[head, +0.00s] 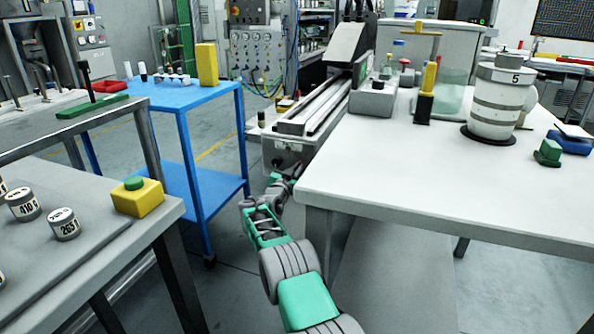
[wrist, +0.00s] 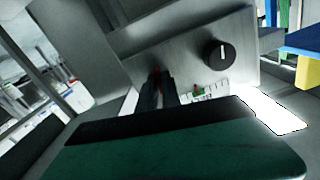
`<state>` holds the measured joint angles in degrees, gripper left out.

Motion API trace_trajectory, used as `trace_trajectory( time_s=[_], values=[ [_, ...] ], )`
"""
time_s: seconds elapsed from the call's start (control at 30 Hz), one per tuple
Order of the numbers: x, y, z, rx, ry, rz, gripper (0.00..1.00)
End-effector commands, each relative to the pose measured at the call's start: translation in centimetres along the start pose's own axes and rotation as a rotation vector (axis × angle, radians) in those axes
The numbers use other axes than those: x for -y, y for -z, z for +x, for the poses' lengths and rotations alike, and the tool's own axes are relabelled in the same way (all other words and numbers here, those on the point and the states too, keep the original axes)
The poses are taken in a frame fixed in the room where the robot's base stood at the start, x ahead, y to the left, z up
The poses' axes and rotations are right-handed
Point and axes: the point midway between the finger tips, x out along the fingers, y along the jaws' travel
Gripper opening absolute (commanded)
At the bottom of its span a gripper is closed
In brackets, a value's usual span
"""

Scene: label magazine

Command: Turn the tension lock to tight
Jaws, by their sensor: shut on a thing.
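The machine's grey front panel (wrist: 190,55) fills the upper middle of the wrist view. My gripper (wrist: 157,78) reaches up to this panel with its two dark fingers close together. They are shut on a small part, taken to be the tension lock (wrist: 157,69), of which only a bit of red shows between the fingertips. Beside the fingers is a pale scale (wrist: 208,91) with green and red marks, too small to read. In the head view my gripper (head: 295,172) is at the machine's front end, and the held part is hidden there.
A black round knob (wrist: 219,54) with a white line sits on the same panel, right of my fingers. The white table (head: 430,190) stands close on the right of my arm. A blue cart (head: 178,95) stands to the left, with open floor between.

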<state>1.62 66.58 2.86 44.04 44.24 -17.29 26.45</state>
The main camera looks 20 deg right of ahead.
Motion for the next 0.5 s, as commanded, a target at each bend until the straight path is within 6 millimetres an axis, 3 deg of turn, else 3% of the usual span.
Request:
trace_trajectory(
  time_s=[0.5],
  values=[
    [-0.06,-0.31,-0.01,-0.001,0.000,0.054,0.00]
  ],
)
